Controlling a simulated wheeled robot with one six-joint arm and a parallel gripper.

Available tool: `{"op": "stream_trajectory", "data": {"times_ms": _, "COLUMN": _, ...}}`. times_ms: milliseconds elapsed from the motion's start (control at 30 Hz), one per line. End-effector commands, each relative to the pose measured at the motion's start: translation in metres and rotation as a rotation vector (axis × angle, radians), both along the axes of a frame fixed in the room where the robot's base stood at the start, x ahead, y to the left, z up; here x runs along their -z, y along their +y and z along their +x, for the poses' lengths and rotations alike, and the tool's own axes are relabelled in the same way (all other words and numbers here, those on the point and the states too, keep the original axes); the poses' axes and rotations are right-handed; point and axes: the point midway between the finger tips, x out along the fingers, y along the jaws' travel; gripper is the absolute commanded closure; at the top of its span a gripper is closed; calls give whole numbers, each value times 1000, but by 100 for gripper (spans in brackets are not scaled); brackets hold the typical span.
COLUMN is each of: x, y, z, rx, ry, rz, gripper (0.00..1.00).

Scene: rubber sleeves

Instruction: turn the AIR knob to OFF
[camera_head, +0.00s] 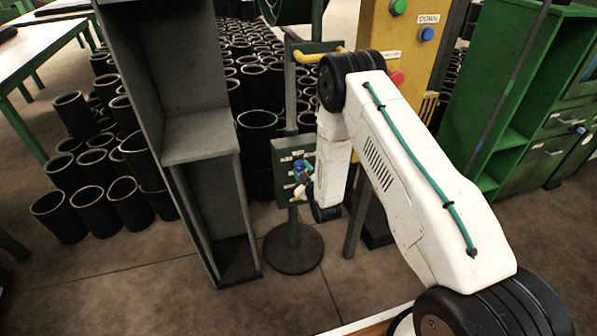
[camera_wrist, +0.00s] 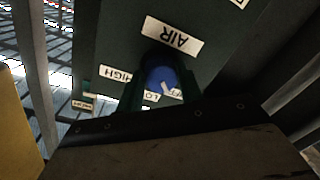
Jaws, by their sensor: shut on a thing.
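The blue AIR knob (camera_wrist: 160,77) sits on a dark green panel (camera_wrist: 110,40) below a white AIR label (camera_wrist: 172,35), which reads upside down in the wrist view. A white pointer mark shows on the knob's lower right. A HIGH label (camera_wrist: 116,75) is to its left; a label starting with LO (camera_wrist: 152,95) and another, partly hidden label lie just below it. My gripper (camera_wrist: 160,88) is shut on the knob, one dark finger on either side. In the head view, my gripper (camera_head: 303,174) is at the front of the panel (camera_head: 287,158), and the fingers' contact is too small to make out.
The panel stands on a post with a round base (camera_head: 293,248). A grey shelf unit (camera_head: 200,140) is close on the left. A yellow control box (camera_head: 400,40) with buttons is behind my arm. Green cabinets (camera_head: 520,110) stand right. Many black sleeves (camera_head: 95,205) stand on the floor.

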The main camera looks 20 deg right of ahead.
Motion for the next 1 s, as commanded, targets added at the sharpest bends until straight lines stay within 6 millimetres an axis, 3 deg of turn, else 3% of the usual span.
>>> {"op": "stream_trajectory", "data": {"times_ms": 67, "x": -3, "y": 2, "z": 3, "rx": -5, "ry": -9, "rz": 0, "gripper": 86}}
{"op": "stream_trajectory", "data": {"times_ms": 100, "x": -3, "y": 2, "z": 3, "rx": -6, "ry": -9, "rz": 0, "gripper": 58}}
{"op": "stream_trajectory", "data": {"times_ms": 167, "x": -3, "y": 2, "z": 3, "rx": -5, "ry": -9, "rz": 0, "gripper": 42}}
{"op": "stream_trajectory", "data": {"times_ms": 533, "x": -1, "y": -2, "z": -5, "rx": 1, "ry": -1, "rz": 1, "gripper": 42}}
{"op": "stream_trajectory", "data": {"times_ms": 1000, "x": -6, "y": -5, "z": -72, "rx": -1, "ry": -3, "rz": 1, "gripper": 42}}
